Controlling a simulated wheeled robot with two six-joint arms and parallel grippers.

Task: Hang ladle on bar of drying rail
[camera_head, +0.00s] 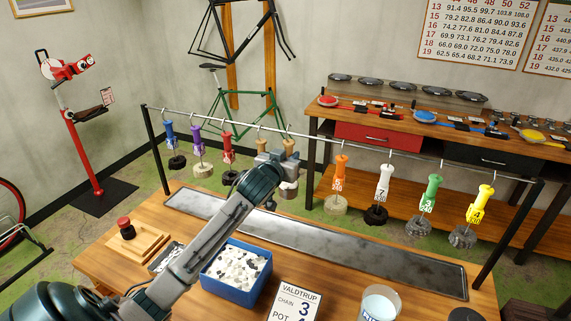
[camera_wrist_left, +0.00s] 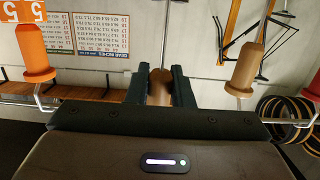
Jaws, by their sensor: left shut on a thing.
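The drying rail is a metal bar (camera_head: 310,142) on dark posts. My left gripper (camera_head: 285,162) is just below the bar, shut on a ladle with a tan-brown handle (camera_head: 289,147). In the left wrist view this handle (camera_wrist_left: 160,88) is between the two dark fingers. The ladle's bowl (camera_head: 289,190) shows below the gripper. Its top is close to the bar, but I cannot tell whether its hook rests on it. A second tan-handled ladle (camera_head: 262,145) hangs just left, partly hidden by my gripper; it also shows in the left wrist view (camera_wrist_left: 246,68).
Blue (camera_head: 169,135), purple and red ladles hang to the left. Orange (camera_head: 340,172), white, green and yellow (camera_head: 480,205) ones hang to the right. A glass (camera_head: 380,303) stands in front.

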